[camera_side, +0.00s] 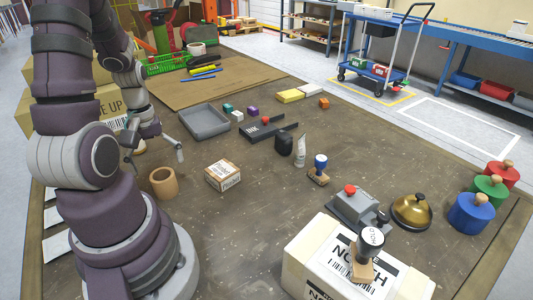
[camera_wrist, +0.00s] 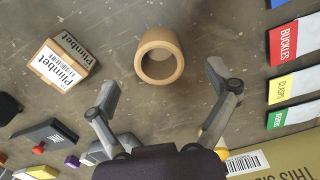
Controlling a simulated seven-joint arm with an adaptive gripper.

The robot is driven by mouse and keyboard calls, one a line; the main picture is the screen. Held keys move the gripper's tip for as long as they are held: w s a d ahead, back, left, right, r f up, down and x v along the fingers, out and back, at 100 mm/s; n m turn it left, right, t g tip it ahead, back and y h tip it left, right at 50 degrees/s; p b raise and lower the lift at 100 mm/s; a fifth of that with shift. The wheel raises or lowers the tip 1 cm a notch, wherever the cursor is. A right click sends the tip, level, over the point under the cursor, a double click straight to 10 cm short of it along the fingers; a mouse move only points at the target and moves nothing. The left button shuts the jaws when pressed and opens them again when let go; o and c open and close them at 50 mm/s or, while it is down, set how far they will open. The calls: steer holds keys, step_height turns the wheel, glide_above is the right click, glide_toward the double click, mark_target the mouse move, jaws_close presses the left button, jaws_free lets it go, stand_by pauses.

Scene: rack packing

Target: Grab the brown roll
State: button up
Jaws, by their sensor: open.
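The brown roll (camera_side: 163,182) is a short, hollow tan cylinder on the table, close to my arm in the side view. In the wrist view the brown roll (camera_wrist: 159,56) sits at the upper middle, with its open end partly facing the camera. My gripper (camera_wrist: 162,82) is open and empty, its two fingers spread wide. The roll lies just beyond the fingertips, roughly centred between them, and does not appear to touch them. In the side view my gripper (camera_side: 152,155) hangs above the table, behind the roll.
A small labelled carton (camera_side: 223,175) stands right of the roll in the side view. A grey tray (camera_side: 204,121) lies farther back. In the wrist view, coloured label cards (camera_wrist: 296,87) lie along the right edge. Bare table surrounds the roll.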

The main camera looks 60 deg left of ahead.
mark_target(162, 175)
step_height(162, 175, down, 5)
steer(key=shift+w+r, duration=0.1)
steer(key=shift+c, duration=0.4)
steer(key=c, duration=1.2)
steer(key=shift+o, duration=0.2)
steer(key=shift+r, duration=0.1)
